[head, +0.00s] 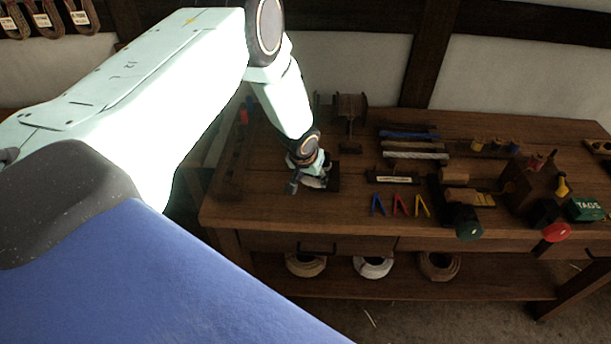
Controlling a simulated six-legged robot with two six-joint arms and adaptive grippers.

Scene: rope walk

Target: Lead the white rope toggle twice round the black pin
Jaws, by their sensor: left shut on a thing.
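My left gripper (308,182) comes down over the left part of the workbench, just above its top. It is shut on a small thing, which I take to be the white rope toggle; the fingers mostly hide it. A dark block or plate (334,174) stands at the gripper's right side. The black pin cannot be told apart from the dark shapes there, so I cannot tell how the rope lies around it. My right gripper is not in view.
The wooden workbench (240,205) holds a wooden reel (350,108), rope lengths (415,155), blue, red and yellow clips (400,206), a green-ended roll (468,222), a red-ended roll (556,232) and a green tags box (586,208). Coils (373,267) lie on the shelf below.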

